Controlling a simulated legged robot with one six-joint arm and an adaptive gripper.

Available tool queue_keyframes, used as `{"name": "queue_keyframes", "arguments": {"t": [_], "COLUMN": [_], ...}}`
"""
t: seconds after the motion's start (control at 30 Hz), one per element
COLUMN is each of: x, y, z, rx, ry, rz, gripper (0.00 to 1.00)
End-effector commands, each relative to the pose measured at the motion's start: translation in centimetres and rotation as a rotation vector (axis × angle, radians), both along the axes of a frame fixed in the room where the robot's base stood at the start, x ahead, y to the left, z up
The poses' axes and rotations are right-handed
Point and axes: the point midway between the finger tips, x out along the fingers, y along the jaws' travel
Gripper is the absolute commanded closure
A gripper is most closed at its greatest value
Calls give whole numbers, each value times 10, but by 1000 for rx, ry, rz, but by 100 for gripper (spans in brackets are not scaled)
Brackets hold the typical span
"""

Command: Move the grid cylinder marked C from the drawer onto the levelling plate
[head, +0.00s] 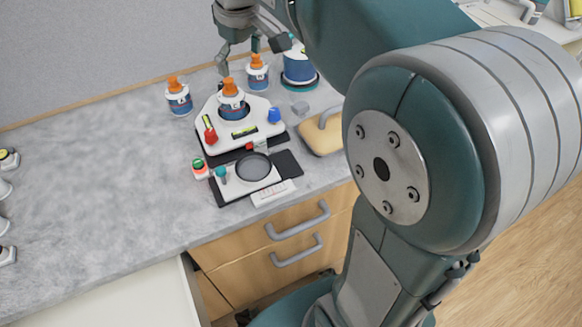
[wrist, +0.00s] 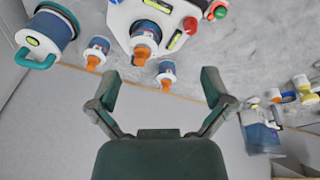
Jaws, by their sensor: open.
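The grid cylinder marked C (head: 231,108), blue and white with an orange top, stands upright on the white levelling plate (head: 212,142). In the wrist view, this cylinder (wrist: 147,37) shows on the plate (wrist: 121,18), beyond my fingertips. My gripper (head: 239,55) is open and empty, above and behind the cylinder, apart from it. In the wrist view, my gripper's fingers (wrist: 160,82) are spread wide. The open drawer (head: 130,297) shows in part at the lower left; the visible part is pale and empty.
Two similar orange-topped cylinders (head: 179,97) (head: 257,74) stand behind the plate. A blue round container (head: 298,68) is at the back right. A black-and-white device with a round dark disc (head: 253,168) lies in front.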

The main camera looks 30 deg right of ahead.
Motion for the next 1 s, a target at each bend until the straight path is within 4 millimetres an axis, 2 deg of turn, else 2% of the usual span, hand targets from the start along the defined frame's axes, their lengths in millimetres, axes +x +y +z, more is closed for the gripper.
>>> {"name": "queue_keyframes", "arguments": {"t": [0.03, 0.27, 0.47, 0.6, 0.8, 1.0], "x": [-17, -82, -137, -172, -203, -209], "y": [0, 0, 1, 1, 1, 1], "z": [1, -10, -33, -55, -82, -89], "rx": [5, 42, 81, 114, 149, 158], "ry": [-20, -106, -178, -228, -274, -282], "rz": [-26, -158, -268, -343, -416, -433], "gripper": [0, 0, 0, 0, 0, 0]}}
